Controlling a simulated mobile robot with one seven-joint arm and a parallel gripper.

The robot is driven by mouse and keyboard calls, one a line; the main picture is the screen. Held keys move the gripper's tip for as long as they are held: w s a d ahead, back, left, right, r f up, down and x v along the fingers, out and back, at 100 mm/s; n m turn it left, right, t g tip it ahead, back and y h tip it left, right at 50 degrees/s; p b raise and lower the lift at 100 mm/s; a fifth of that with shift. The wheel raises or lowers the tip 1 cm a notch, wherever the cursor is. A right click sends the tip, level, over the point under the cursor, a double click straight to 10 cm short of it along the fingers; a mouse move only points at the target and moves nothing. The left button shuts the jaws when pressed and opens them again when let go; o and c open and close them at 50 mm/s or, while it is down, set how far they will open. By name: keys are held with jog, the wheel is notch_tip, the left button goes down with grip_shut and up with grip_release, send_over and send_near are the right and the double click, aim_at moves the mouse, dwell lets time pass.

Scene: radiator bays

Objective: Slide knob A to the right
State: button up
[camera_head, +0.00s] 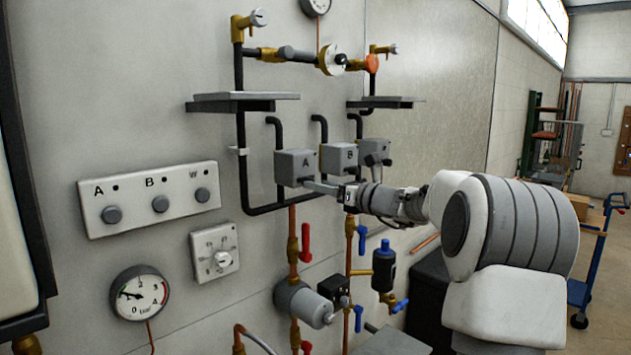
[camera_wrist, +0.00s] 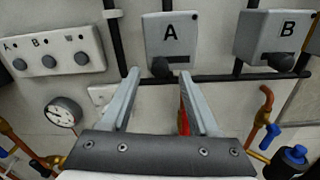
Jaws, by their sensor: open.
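Box A (camera_head: 292,160) is a grey wall box with a black "A", and it also shows in the wrist view (camera_wrist: 170,30). Its dark round knob A (camera_wrist: 162,67) sits at the lower left of the box, with a dark slot running to its right. My gripper (camera_wrist: 159,75) is open, its two pale fingers pointing at the box. The fingertips lie left and right of the knob in the wrist view; whether they touch it I cannot tell. In the head view my gripper (camera_head: 314,186) reaches the lower front of box A and hides its knob.
Box B (camera_head: 339,158) and a third similar box (camera_head: 374,151) are on the right. A white panel (camera_head: 150,198) with knobs marked A, B and W is on the left. Black pipes run around the boxes. Red and blue valve handles and a pressure gauge (camera_head: 140,293) are below.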

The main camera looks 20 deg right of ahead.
jog(key=shift+x, duration=1.2)
grip_shut()
dwell(0.6)
